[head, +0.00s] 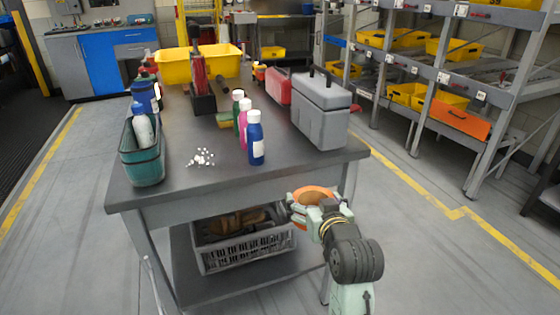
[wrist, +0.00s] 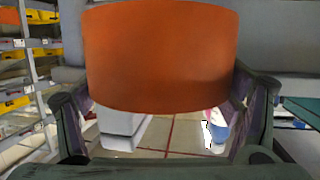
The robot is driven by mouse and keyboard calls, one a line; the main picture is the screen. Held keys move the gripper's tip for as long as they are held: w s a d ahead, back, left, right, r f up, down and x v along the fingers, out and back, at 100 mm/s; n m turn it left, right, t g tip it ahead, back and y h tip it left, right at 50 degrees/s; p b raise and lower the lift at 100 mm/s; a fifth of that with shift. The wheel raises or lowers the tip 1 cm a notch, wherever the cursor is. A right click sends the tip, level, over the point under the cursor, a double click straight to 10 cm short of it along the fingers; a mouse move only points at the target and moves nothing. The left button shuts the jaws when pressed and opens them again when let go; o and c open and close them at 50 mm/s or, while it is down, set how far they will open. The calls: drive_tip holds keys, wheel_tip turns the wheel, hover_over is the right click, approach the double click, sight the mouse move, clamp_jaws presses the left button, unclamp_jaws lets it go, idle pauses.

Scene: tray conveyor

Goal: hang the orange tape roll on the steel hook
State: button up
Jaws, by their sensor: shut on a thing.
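The orange tape roll (head: 316,192) is in my gripper (head: 312,202), in front of the workbench's right front corner in the head view. My gripper is shut on the roll. In the wrist view the roll (wrist: 160,55) fills the upper middle, its curved orange side toward the camera, with one dark finger at each side. The finger contact with the roll is partly hidden. I cannot make out the steel hook in either view.
The grey workbench (head: 190,180) holds several bottles, a grey toolbox (head: 322,112), a teal bin (head: 143,165) and a yellow tray (head: 172,68). A grey crate (head: 245,255) sits below. Shelving (head: 440,78) stands at right. The floor between bench and shelving is clear.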

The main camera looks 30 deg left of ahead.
drive_tip(key=w+d+f+m+t+h, duration=0.1)
drive_tip(key=w+d+f+m+h, duration=0.1)
drive_tip(key=d+f, duration=0.5)
drive_tip(key=w+d+f+m+t+h, duration=0.1)
drive_tip(key=w+d+f+m+h, duration=0.2)
drive_tip(key=d+f, duration=0.4)
drive_tip(key=w+d+f+m+t+h, duration=0.1)
drive_tip(key=w+d+f+h, duration=0.3)
drive_tip(key=f, duration=1.2)
drive_tip(key=d+m, duration=0.1)
drive_tip(key=d, duration=0.2)
drive_tip(key=shift+w+m, duration=0.2)
drive_tip(key=shift+m, duration=0.2)
